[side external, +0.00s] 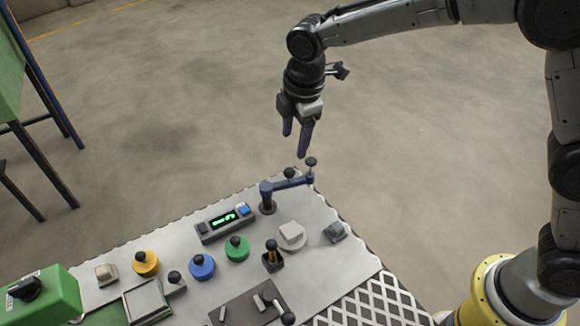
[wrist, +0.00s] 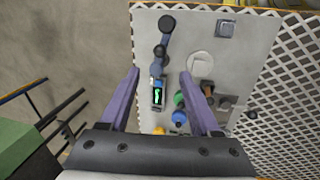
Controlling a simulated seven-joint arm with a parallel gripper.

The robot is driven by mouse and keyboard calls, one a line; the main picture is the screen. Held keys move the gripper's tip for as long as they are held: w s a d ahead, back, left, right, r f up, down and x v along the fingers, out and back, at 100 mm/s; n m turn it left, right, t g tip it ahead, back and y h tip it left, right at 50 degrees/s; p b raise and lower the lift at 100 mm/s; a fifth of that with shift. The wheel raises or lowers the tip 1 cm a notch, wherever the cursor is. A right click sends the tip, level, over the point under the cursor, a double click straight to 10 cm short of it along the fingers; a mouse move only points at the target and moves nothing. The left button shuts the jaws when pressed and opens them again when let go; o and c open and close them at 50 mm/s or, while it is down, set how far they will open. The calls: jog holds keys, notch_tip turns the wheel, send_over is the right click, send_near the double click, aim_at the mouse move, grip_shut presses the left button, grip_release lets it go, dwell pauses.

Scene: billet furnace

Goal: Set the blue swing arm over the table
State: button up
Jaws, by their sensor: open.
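The blue swing arm (side external: 288,184) stands on a dark pivot post at the far corner of the pale table (side external: 340,285). It points right in the side view, its outer end close to the table's edge, with black knobs standing on it. In the wrist view the swing arm (wrist: 164,38) runs up the picture near the panel's left side, ahead of the fingertips. My gripper (side external: 295,143) hangs above the swing arm, fingers pointing down, open and empty. Its purple fingers (wrist: 160,74) are apart in the wrist view. Nothing touches the arm that I can see.
A display box (side external: 225,222) with green digits sits beside the pivot. A green box (side external: 40,297) stands left. The air above is clear.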

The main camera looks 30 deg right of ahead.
aim_at(290, 170)
jog(key=f, duration=0.3)
jog(key=w+f, duration=0.1)
jog(key=f, duration=0.3)
jog(key=w+f, duration=0.1)
jog(key=f, duration=0.3)
jog(key=shift+d, duration=0.1)
grip_shut()
dwell(1.1)
